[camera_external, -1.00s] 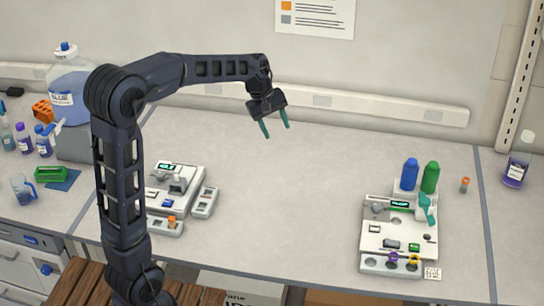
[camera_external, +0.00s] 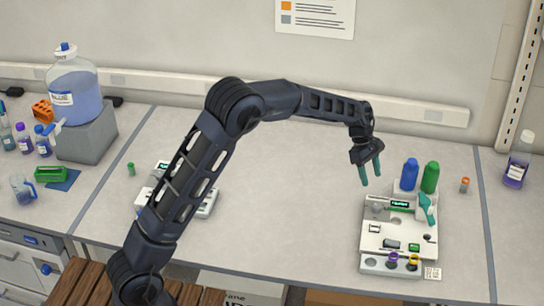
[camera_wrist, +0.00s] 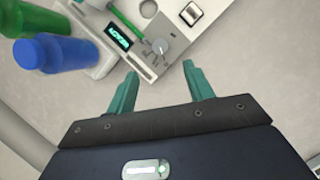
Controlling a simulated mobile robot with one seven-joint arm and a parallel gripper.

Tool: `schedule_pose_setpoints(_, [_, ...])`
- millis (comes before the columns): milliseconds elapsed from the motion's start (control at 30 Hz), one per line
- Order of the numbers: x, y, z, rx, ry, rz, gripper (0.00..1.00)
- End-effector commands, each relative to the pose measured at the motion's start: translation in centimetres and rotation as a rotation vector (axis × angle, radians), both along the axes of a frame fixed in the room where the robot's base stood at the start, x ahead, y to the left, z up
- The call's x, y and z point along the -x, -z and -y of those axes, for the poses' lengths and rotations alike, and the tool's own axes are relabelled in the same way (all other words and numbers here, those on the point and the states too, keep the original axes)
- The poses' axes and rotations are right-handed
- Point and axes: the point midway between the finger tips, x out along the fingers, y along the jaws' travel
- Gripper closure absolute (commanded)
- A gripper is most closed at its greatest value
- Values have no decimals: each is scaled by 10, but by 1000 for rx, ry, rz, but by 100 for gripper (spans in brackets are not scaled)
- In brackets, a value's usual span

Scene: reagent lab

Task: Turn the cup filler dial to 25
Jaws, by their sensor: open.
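The white machine (camera_external: 375,240) at the right of the table has a small lit green display (camera_external: 402,206) and a round grey dial (camera_external: 378,208) beside it. I take it for the cup filler; no readable name shows. In the wrist view the dial (camera_wrist: 160,46) has a pale pointer mark and sits beyond the fingertips, right of the display (camera_wrist: 118,37). The display digits are too small to read surely. My gripper (camera_external: 370,179) is open and empty, pointing down above and behind the machine's left side, apart from the dial. Its green fingers also show in the wrist view (camera_wrist: 160,70).
Blue (camera_external: 409,175) and green (camera_external: 430,178) bottles stand at the machine's back, close right of my gripper. A teal part (camera_external: 426,208) rises at its right. Another white device (camera_external: 205,203) is partly hidden behind my arm. The table's middle is clear.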

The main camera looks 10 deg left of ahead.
Motion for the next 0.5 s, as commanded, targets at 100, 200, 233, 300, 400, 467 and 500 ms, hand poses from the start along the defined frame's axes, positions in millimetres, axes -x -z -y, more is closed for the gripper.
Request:
schedule_pose_setpoints(100, [2, 7, 4, -2, -2, -3, 48])
schedule_pose_setpoints(200, [4, 16, 7, -3, -1, -4, 48])
schedule_pose_setpoints(233, [5, 20, 8, -3, -1, -4, 48])
schedule_pose_setpoints(300, [8, 30, 11, -3, -2, -5, 48])
schedule_pose_setpoints(400, [11, 47, 17, -3, -2, -4, 48])
schedule_pose_setpoints(467, [14, 56, 20, -3, -1, -4, 48])
schedule_pose_setpoints(500, [15, 63, 23, -2, 0, -4, 48])
